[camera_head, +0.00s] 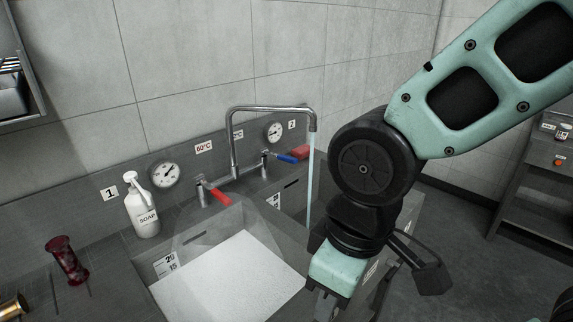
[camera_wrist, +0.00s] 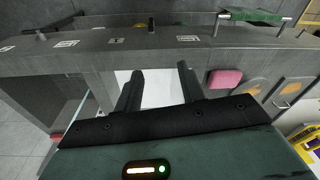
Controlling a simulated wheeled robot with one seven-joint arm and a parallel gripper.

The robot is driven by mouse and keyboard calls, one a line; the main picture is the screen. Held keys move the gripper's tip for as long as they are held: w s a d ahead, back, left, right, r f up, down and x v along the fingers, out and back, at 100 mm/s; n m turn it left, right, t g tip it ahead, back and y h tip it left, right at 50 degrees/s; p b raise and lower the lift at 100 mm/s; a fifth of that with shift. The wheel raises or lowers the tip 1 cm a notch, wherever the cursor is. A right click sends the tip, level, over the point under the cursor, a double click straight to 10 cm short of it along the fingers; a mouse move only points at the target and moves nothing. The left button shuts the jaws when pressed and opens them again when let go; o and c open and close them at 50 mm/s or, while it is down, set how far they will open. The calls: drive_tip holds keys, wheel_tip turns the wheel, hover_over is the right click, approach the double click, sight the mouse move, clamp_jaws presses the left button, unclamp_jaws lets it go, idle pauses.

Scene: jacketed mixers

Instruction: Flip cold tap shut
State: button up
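The cold tap, with a blue lever (camera_head: 287,158), stands on the right of the sink's back ledge in the head view. The hot tap's red lever (camera_head: 220,197) is to its left. The chrome spout (camera_head: 270,109) arches between them, and a stream of water (camera_head: 310,175) falls from its end. My gripper is at the bottom of the head view, in front of the taps and to their right, its fingers cut off there. In the wrist view my gripper (camera_wrist: 160,84) has its two fingers apart with nothing between them. I cannot make out the blue lever in the wrist view.
A white soap bottle (camera_head: 142,207) and a dark red spool-shaped object (camera_head: 67,261) stand on the left counter. A red block (camera_head: 302,152) lies behind the blue lever. Gauges are on the back ledge. A pink block (camera_wrist: 225,78) is right of my fingers in the wrist view.

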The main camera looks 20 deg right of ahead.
drive_tip(key=w+f+n+t+b, duration=0.1)
drive_tip(key=w+f+b, duration=0.1)
drive_tip(key=w, duration=0.2)
drive_tip(key=w+f+n+t+y+b, duration=0.1)
drive_tip(key=w+f+b, duration=0.1)
drive_tip(key=w, duration=0.3)
drive_tip(key=w+f+n+t+b, duration=0.1)
drive_tip(key=w+f+n+b, duration=0.1)
drive_tip(key=w, duration=0.2)
drive_tip(key=shift+w+a+t+y, duration=0.25)
drive_tip(key=shift+a+t+y, duration=0.05)
drive_tip(key=shift+a, duration=0.1)
clamp_jaws()
drive_tip(key=w+d+f+n+t+y+b, duration=0.2)
drive_tip(key=w+d+f+n+t+b, duration=0.1)
drive_tip(key=w+n+b, duration=0.4)
drive_tip(key=w+d+f+n+t+y+b, duration=0.2)
drive_tip(key=w+d+n+t+b, duration=0.3)
drive_tip(key=w+n, duration=0.7)
drive_tip(key=w+d+f+n+t+y+b, duration=0.2)
drive_tip(key=w+d+f+n+t+b, duration=0.1)
drive_tip(key=w+d+n+b, duration=0.4)
drive_tip(key=shift+w+d+f+n+t+y+b, duration=0.35)
drive_tip(key=shift+w+n+t+b, duration=0.25)
drive_tip(key=shift+w+n+b, duration=1.5)
drive_tip(key=shift+w+m+p, duration=0.3)
drive_tip(key=shift+p, duration=0.15)
